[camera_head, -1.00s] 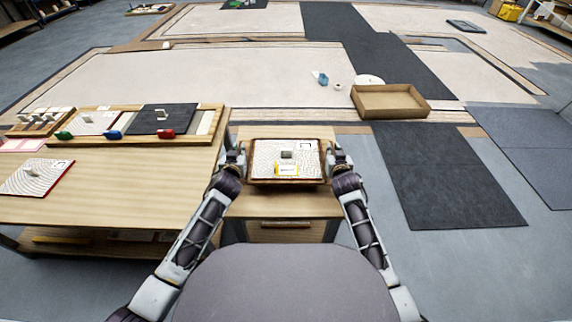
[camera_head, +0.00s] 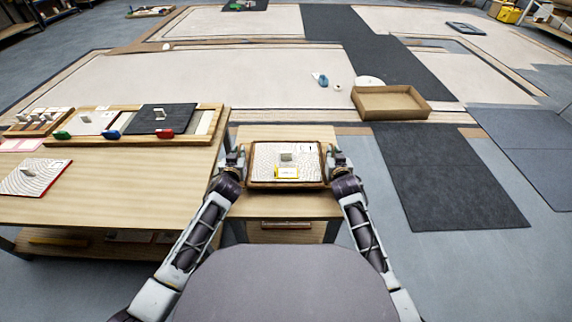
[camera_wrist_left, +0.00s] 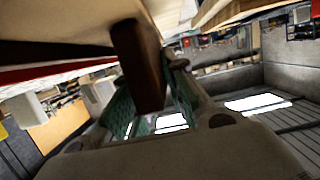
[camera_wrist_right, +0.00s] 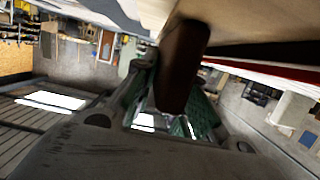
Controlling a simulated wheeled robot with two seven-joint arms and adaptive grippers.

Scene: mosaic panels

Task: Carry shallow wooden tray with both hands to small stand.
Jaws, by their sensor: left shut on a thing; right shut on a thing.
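The shallow wooden tray (camera_head: 287,186) is between my two grippers in the head view, over the small stand (camera_head: 262,208). A white patterned panel with a grey block and a yellow label (camera_head: 286,172) lies in it. My left gripper (camera_head: 238,160) is shut on the tray's left side; the left wrist view shows a dark brown handle (camera_wrist_left: 140,65) between its fingers. My right gripper (camera_head: 336,160) is shut on the right side, with a similar handle (camera_wrist_right: 183,68) in the right wrist view. I cannot tell whether the tray's underside touches the stand.
A wooden table (camera_head: 130,195) stands close on the left, with a rack of panels (camera_head: 180,137) and a loose patterned panel (camera_head: 35,177) on it. An open cardboard-coloured box (camera_head: 390,116) lies on the floor beyond. A dark mat (camera_head: 450,190) covers clear floor at right.

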